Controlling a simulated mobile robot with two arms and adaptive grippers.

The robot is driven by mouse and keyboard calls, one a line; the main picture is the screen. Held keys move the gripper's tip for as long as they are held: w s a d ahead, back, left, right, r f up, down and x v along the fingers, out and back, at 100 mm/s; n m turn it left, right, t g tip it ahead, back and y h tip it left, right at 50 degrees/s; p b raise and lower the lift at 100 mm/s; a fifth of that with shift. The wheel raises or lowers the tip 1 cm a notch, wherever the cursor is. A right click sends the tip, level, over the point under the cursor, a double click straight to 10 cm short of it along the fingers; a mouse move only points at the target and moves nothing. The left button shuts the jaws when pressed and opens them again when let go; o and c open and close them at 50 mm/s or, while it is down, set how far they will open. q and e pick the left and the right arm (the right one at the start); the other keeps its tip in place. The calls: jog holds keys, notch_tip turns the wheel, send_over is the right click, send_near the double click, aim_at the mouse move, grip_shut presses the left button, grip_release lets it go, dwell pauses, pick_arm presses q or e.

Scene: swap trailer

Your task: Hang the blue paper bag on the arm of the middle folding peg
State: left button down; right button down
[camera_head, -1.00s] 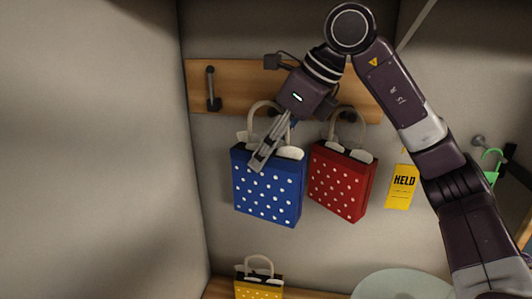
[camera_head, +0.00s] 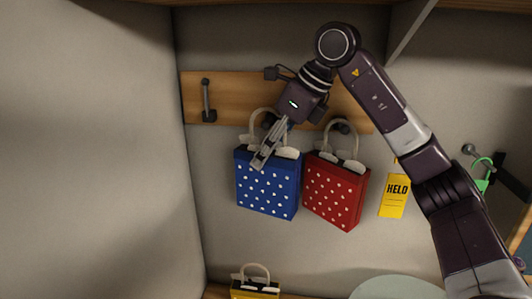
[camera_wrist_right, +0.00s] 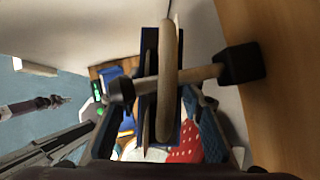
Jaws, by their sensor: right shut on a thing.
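The blue paper bag (camera_head: 267,187) with white dots is upright in front of the peg board. My right gripper (camera_head: 262,158) is shut on its top front edge. In the right wrist view, the bag's pale handle loop (camera_wrist_right: 168,75) crosses over a peg arm (camera_wrist_right: 205,74), between its black tip (camera_wrist_right: 121,90) and its black base (camera_wrist_right: 240,63); contact cannot be told. In the head view, the middle peg (camera_head: 270,120) is mostly hidden behind my gripper and the handle. A dark arm, likely my left (camera_wrist_right: 52,103), shows far off in the wrist view; its jaws are too small to read.
The red dotted bag (camera_head: 335,192) hangs at the right peg (camera_head: 343,128), close beside the blue one. The left peg (camera_head: 208,100) on the wooden board (camera_head: 192,88) is bare. A yellow tag (camera_head: 395,195) hangs at right. A yellow bag (camera_head: 255,285) stands below.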

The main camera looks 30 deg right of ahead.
jog(key=shift+w+d, duration=0.35)
jog(key=shift+w, duration=0.1)
jog(key=shift+w+d+f, duration=0.25)
jog(key=shift+w+f, duration=0.05)
jog(key=shift+f, duration=0.25)
jog(key=shift+w+d+f, duration=0.2)
jog(key=shift+w+f, duration=0.05)
jog(key=shift+f, duration=0.25)
jog(key=c, duration=1.2)
grip_release()
